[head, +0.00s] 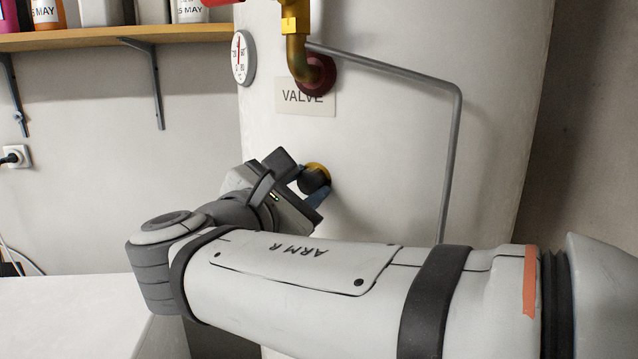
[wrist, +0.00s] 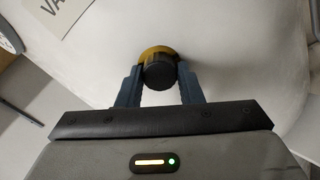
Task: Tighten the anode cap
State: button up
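The anode cap (head: 316,180) is a small black cap low on the front of the white tank (head: 400,150). A brass ring (head: 319,169) shows behind it against the tank wall. In the wrist view the cap (wrist: 159,73) sits between the two blue-grey fingers of my gripper (wrist: 160,78), one on each side. The fingers appear to touch the cap's sides, with no clear gap, and their tips reach close to the brass ring (wrist: 157,52). In the head view my gripper (head: 312,187) is at the cap, and its body hides part of it.
A brass pipe elbow (head: 296,58) enters the tank above, over a VALVE label (head: 290,95). A grey pipe (head: 452,150) runs down the tank's right side. A round gauge (head: 243,58) and a wooden shelf (head: 120,37) with bottles are at the left. A white surface (head: 70,310) lies lower left.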

jog(key=shift+o, duration=0.7)
jog(key=shift+s+a, duration=0.1)
jog(key=shift+s, duration=0.05)
jog(key=o, duration=0.4)
jog(key=shift+s, duration=0.1)
jog(key=v, duration=0.7)
jog(key=shift+s+a, duration=0.15)
jog(key=shift+s, duration=0.15)
jog(key=shift+s, duration=0.1)
